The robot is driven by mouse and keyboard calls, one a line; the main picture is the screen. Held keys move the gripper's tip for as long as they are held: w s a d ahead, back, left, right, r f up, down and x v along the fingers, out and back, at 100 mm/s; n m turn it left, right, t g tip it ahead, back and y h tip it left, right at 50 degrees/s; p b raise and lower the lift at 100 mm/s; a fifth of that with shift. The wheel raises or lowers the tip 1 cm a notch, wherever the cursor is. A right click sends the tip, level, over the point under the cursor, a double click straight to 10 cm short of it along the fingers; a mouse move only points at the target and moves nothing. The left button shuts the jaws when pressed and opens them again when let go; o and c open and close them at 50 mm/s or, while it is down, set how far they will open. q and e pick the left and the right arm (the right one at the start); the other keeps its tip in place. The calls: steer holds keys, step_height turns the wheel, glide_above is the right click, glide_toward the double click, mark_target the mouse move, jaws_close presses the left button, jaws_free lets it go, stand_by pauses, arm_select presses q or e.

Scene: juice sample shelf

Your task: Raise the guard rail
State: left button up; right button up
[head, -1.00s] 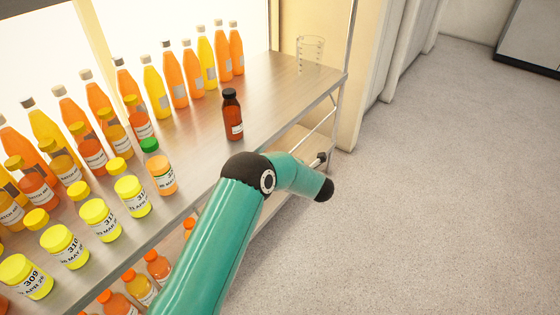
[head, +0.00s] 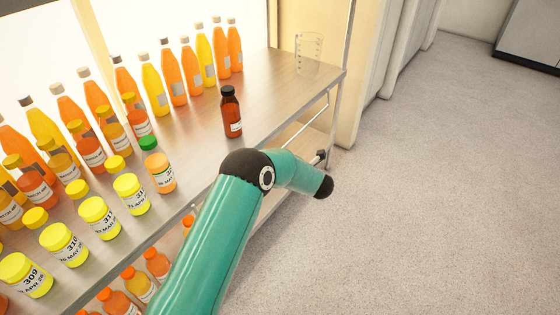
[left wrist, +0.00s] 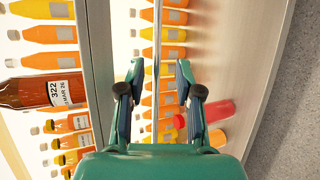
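The guard rail (left wrist: 157,40) shows as a thin metal rod in the left wrist view, running down the picture in front of a row of bottles. My left gripper (left wrist: 160,68) has its two dark fingers apart, one on each side of the rod. The rod passes between them with a gap on both sides. In the head view a thin bar (head: 308,123) runs below the upper shelf's front edge; my teal arm covers part of that edge. My right gripper is not in view.
A steel shelf (head: 285,95) carries several juice bottles, yellow-capped jars and a brown bottle (head: 231,113). A clear beaker (head: 308,53) stands at its far end. More bottles (head: 157,263) stand on a lower level. The floor (head: 440,180) to the right is clear.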

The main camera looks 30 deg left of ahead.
arm_select(q)
steer(key=v, duration=1.1)
steer(key=shift+s+d, duration=0.15)
steer(key=shift+d, duration=0.2)
